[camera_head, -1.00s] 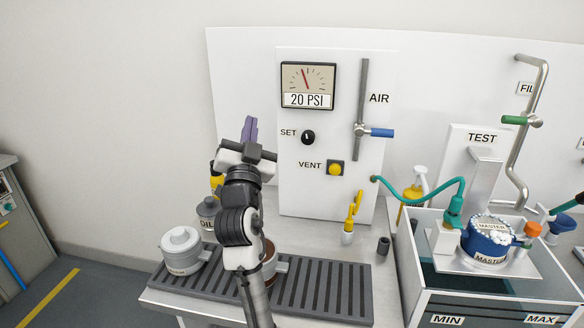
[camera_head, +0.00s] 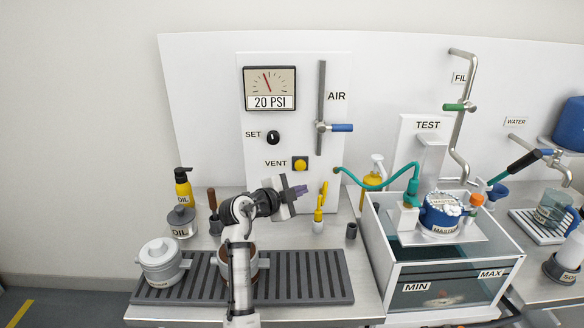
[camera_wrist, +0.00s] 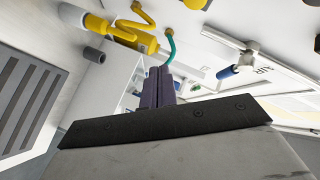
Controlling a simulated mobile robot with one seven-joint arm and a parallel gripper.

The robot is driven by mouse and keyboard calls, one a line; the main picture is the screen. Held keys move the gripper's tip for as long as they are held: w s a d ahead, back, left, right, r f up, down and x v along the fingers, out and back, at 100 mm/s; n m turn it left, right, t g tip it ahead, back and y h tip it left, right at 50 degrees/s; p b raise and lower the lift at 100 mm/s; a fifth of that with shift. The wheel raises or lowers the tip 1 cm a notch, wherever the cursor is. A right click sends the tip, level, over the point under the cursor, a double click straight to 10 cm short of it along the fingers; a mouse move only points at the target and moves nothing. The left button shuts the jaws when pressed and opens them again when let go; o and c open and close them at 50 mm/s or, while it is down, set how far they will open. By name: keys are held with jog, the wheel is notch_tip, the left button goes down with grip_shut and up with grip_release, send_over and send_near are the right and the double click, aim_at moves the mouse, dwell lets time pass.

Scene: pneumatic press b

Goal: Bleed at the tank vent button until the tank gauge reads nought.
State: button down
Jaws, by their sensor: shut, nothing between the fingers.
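The gauge (camera_head: 270,88) on the white panel reads 20 PSI. The yellow vent button (camera_head: 300,164) sits in a dark square mount beside the VENT label, below the gauge. My gripper (camera_head: 301,190) is shut and empty, with its purple fingers together. In the head view the fingers show just below the button and point right; a gap shows between them and the button. The fingers (camera_wrist: 158,86) also show in the wrist view, pointing up the picture.
The SET knob (camera_head: 273,137) and the AIR valve with its blue handle (camera_head: 341,127) are on the same panel. A yellow nozzle tool (camera_head: 320,202) stands right of my gripper. The glass-fronted tank (camera_head: 440,290) is further right. A slatted grey rack (camera_head: 300,278) lies in front.

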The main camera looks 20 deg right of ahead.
jog(key=b, duration=0.2)
send_near(305, 169)
jog(key=w+d+f, duration=0.1)
jog(key=d+f, duration=0.1)
jog(key=d, duration=0.3)
jog(key=shift+w+a+r, duration=0.1)
jog(key=shift+w+r, duration=0.05)
jog(key=shift+r, duration=0.2)
jog(key=shift+w+f+b, duration=0.1)
jog(key=shift+w+b, duration=0.2)
jog(key=shift+b, duration=0.15)
dwell(1.5)
jog(key=shift+w+d+b, duration=0.25)
jog(key=shift+w+b, duration=0.35)
dwell(0.8)
dwell(2.8)
jog(key=shift+s+a+b, duration=0.25)
jog(key=shift+s+b, duration=0.05)
jog(key=shift+s, duration=0.55)
